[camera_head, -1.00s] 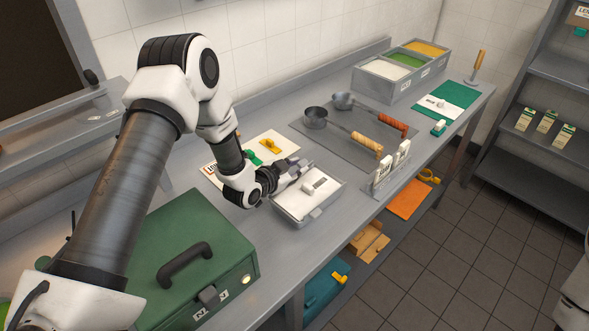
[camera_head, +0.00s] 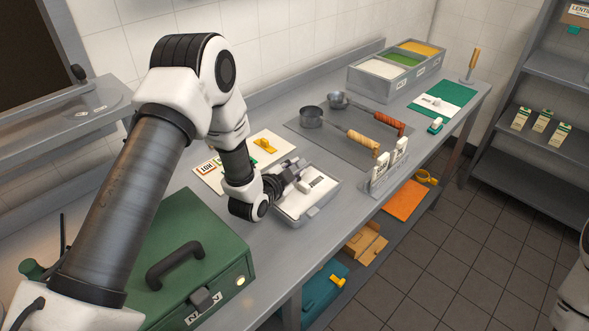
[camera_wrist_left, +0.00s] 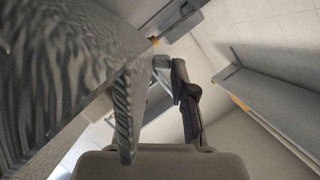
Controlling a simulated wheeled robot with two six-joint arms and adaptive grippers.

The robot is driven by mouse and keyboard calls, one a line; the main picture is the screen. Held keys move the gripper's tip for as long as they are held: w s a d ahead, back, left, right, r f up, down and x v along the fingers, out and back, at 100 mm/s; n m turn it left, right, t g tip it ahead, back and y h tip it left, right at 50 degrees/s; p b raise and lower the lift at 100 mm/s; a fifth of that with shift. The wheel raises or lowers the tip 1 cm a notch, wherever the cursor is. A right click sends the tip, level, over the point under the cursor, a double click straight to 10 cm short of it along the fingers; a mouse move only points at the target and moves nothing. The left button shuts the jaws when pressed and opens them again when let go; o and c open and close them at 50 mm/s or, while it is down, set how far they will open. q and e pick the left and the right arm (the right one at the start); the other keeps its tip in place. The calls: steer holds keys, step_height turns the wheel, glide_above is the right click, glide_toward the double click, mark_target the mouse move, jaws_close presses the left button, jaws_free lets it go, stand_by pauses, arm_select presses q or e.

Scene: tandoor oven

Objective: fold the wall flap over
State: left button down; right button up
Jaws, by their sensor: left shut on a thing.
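My left gripper (camera_head: 297,174) reaches over the pale, grey-rimmed tray (camera_head: 322,207) on the counter. It is shut on a small pale piece (camera_head: 303,187) at the tray's top, though the contact is partly hidden by the fingers. In the left wrist view, a dark finger (camera_wrist_left: 187,98) stands beside a large grey ribbed surface that I cannot identify. My right gripper is outside the view.
A board (camera_head: 275,148) lies behind the tray, and ladles (camera_head: 312,117) lie farther right. A small upright rack (camera_head: 378,185) stands just right of the tray. Shelves below hold several items.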

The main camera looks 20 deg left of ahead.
arm_select(q)
steer(key=c, duration=1)
jaws_free()
steer(key=shift+c, duration=0.2)
